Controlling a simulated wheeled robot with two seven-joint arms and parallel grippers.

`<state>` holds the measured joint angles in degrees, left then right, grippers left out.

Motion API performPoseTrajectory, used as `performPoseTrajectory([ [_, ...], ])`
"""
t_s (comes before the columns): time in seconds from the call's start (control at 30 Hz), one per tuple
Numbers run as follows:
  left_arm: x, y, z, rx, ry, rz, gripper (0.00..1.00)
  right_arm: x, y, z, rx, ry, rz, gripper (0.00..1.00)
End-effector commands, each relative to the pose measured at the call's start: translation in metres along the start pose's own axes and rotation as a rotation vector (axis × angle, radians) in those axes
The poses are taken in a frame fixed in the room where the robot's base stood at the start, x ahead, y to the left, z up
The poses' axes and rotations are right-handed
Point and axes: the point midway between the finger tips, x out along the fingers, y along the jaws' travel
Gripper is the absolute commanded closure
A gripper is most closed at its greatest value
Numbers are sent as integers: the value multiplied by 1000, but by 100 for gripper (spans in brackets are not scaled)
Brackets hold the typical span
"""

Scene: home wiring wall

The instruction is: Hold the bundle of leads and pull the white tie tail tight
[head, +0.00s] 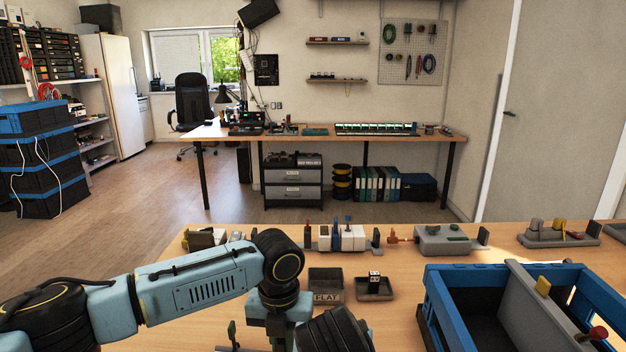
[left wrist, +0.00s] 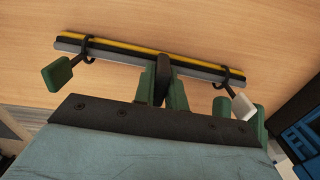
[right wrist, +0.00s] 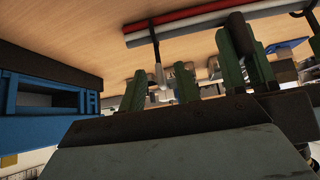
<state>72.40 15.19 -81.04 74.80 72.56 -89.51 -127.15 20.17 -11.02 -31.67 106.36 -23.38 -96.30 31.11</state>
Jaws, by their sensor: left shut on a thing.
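The bundle of leads (left wrist: 140,54), with yellow, black and grey strands, runs across the top of the left wrist view; red and grey strands show in the right wrist view (right wrist: 205,17). Two black ties loop it: one has a green tail (left wrist: 57,74), the other the white tie tail (left wrist: 243,106). My left gripper (left wrist: 164,72) is shut on the middle of the bundle, at a dark piece between its fingers. My right gripper (right wrist: 160,72) is open, its fingers on either side of the white tail, which also shows there (right wrist: 158,74). My arms hide most of this in the head view.
On the bench stand a tray marked FLAT (head: 326,298), a small grey tray (head: 375,294) and a blue crate (head: 437,300) with a grey divider to the right. Several fixtures line the far edge, including a grey block (head: 443,240). Bare wood lies between them.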

Motion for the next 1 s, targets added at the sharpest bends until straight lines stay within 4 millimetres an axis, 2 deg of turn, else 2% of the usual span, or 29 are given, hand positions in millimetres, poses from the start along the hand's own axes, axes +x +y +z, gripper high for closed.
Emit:
performPoseTrajectory([
  [0.17, 0, 0, 0, 0, 0, 0, 100, -25, -1, 0, 2, 2, -6, 68],
  [0.4, 0, 0, 0, 0, 0, 0, 100, -77, -1, 0, 2, 2, -6, 68],
  [0.6, 0, 0, 0, 0, 0, 0, 100, -108, -1, 0, 2, 2, -4, 68],
  [0.77, 0, 0, 0, 0, -1, 0, 100, -117, 0, 0, 1, 0, -2, 68],
  [1.0, 0, 0, 0, 0, -1, 0, 100, -118, 0, 0, 0, 0, -1, 68],
])
